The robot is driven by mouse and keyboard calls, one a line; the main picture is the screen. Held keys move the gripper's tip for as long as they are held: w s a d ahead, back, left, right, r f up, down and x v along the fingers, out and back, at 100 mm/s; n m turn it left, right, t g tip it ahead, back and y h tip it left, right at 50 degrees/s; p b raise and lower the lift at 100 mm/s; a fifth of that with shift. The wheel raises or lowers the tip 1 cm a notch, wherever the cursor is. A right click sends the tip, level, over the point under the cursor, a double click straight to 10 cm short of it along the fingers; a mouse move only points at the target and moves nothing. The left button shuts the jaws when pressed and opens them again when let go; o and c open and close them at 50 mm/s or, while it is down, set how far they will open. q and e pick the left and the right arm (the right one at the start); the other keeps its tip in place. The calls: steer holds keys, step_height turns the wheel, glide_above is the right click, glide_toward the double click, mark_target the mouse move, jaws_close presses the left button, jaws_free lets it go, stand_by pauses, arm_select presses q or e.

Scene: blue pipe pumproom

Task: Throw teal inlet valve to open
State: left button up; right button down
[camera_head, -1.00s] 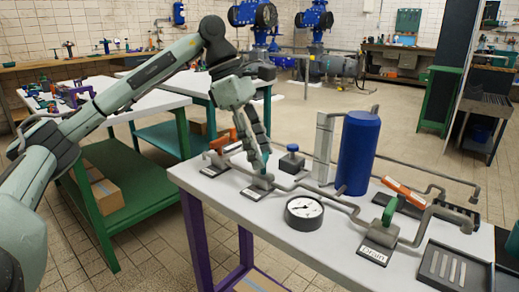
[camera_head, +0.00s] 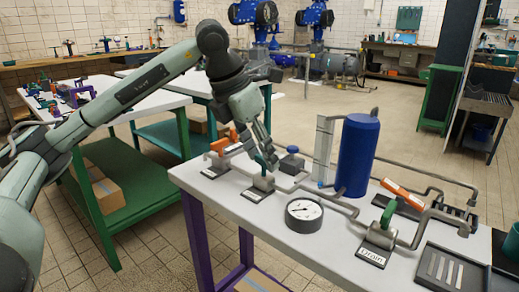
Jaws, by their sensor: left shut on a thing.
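The teal inlet valve (camera_head: 259,187) stands on the left half of the white bench, on a small base with a label too small to read. Its teal lever (camera_head: 269,162) shows just below and between my left gripper's fingers. My left gripper (camera_head: 262,153) reaches down from the upper left and is shut on this lever, hiding part of it. The lever appears to stand up from the pipe; its exact angle is hard to tell. My right gripper is not in view.
An orange-handled valve (camera_head: 219,145) is close to the left. A blue tank (camera_head: 357,156), a round gauge (camera_head: 304,214), a green-handled drain valve (camera_head: 387,216) and another orange handle (camera_head: 403,194) stand to the right. Pipes link them. A dark tray (camera_head: 441,276) lies front right.

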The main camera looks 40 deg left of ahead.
arm_select(q)
steer(key=shift+d+n+y, duration=0.1)
steer(key=shift+n+y, duration=0.3)
steer(key=shift+n, duration=0.5)
steer(key=shift+n+p, duration=0.3)
steer(key=shift+n, duration=0.1)
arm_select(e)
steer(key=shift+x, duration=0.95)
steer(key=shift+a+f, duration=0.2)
arm_select(q)
steer(key=o, duration=1.1)
steer(key=shift+o, duration=0.3)
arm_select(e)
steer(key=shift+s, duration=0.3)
